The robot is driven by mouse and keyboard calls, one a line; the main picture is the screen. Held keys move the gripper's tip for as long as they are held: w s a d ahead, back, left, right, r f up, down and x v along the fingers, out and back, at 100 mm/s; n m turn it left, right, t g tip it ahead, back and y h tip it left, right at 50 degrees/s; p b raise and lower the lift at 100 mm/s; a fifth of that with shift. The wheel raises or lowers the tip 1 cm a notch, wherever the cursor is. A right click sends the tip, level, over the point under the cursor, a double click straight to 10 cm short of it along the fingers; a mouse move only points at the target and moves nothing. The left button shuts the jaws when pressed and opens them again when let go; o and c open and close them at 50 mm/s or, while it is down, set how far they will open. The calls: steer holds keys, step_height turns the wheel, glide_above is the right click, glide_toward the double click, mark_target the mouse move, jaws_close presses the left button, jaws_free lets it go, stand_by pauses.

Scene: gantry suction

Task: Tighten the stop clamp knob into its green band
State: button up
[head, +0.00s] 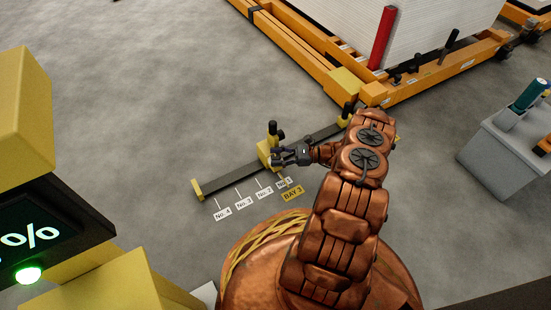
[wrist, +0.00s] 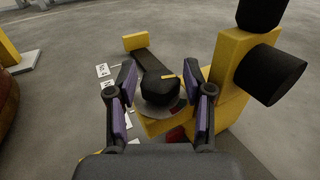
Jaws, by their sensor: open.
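The stop clamp is a yellow block (head: 264,153) on a dark rail (head: 227,175), in the middle of the head view. In the wrist view its yellow body (wrist: 232,60) stands at right. The clamp knob (wrist: 160,88) is black with a yellow pointer mark and sits over a grey disc (wrist: 163,112). A dark red patch (wrist: 178,132) shows below the disc; I see no green band. My gripper (wrist: 160,80) is open, its purple-padded fingers on either side of the knob with gaps visible. In the head view my gripper (head: 275,154) is beside the clamp and hides the knob.
Two black cylinders, one upright (wrist: 262,12) and one sideways (wrist: 270,75), stick out of the clamp close to my right finger. Number tags (head: 222,213) and a "BAY 3" tag (head: 292,194) lie along the rail. An orange frame (head: 300,50) stands behind.

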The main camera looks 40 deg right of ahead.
steer(key=shift+w+a, duration=0.15)
steer(key=shift+a, duration=0.1)
steer(key=c, duration=0.9)
steer(key=shift+a+r+m+t+p, duration=0.1)
steer(key=shift+r+m+t+p, duration=0.2)
steer(key=shift+p, duration=0.45)
steer(key=shift+f+m+t+h+p, duration=0.15)
steer(key=shift+m+t+h+p, duration=0.35)
steer(key=shift+t+h+p, duration=0.25)
steer(key=shift+f+m+t+h, duration=0.2)
steer(key=shift+m+t+h, duration=1.25)
steer(key=shift+h, duration=0.1)
steer(key=shift+m+t+h, duration=0.3)
steer(key=shift+m+h, duration=0.05)
steer(key=shift+h, duration=0.15)
